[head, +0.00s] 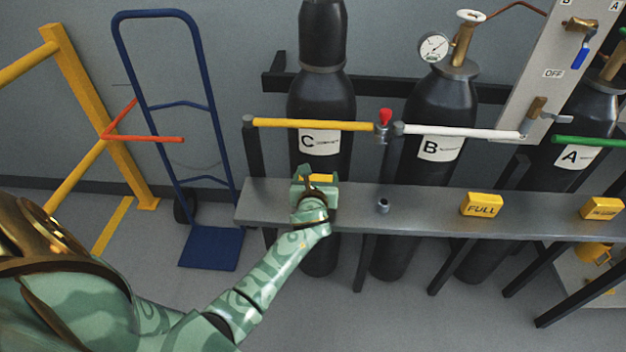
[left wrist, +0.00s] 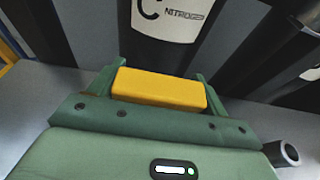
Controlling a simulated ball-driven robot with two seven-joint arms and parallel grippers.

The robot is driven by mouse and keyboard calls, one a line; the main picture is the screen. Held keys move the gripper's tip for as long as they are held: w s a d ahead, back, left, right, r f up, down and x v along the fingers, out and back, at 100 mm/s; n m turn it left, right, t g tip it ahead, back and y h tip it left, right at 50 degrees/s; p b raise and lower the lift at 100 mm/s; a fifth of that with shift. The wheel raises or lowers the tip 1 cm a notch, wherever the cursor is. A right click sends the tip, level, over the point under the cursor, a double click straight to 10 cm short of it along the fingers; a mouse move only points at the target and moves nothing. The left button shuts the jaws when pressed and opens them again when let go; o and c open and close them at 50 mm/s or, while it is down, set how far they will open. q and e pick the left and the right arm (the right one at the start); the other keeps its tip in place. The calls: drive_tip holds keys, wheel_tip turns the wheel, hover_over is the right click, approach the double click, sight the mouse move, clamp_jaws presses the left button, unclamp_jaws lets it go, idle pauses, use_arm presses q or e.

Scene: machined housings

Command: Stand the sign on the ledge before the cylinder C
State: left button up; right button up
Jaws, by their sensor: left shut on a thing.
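My left gripper (head: 318,180) is over the grey ledge (head: 418,199), in front of cylinder C (head: 322,100). It is shut on a yellow sign (left wrist: 158,89), which sits between its two green fingers in the left wrist view. In the head view only a small yellow part of the sign shows. Whether the sign touches the ledge cannot be told. Cylinder C is black with a white label reading C, which also shows in the left wrist view (left wrist: 170,18). My right gripper is in neither view.
A yellow FULL sign (head: 481,205) stands before cylinder B (head: 440,110), and another yellow sign (head: 602,208) before cylinder A (head: 583,112). A small grey fitting (head: 382,206) stands on the ledge right of my gripper. A yellow bar (head: 310,124) crosses cylinder C. A blue hand truck (head: 208,240) stands left.

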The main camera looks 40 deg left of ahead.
use_arm(q)
drive_tip(key=shift+d+r, duration=0.1)
drive_tip(key=shift+d, duration=0.05)
drive_tip(key=o, duration=1)
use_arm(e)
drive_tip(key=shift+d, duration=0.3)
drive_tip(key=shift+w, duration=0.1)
use_arm(q)
drive_tip(key=shift+r, duration=0.1)
drive_tip(key=p+v, duration=0.4)
drive_tip(key=v, duration=0.8)
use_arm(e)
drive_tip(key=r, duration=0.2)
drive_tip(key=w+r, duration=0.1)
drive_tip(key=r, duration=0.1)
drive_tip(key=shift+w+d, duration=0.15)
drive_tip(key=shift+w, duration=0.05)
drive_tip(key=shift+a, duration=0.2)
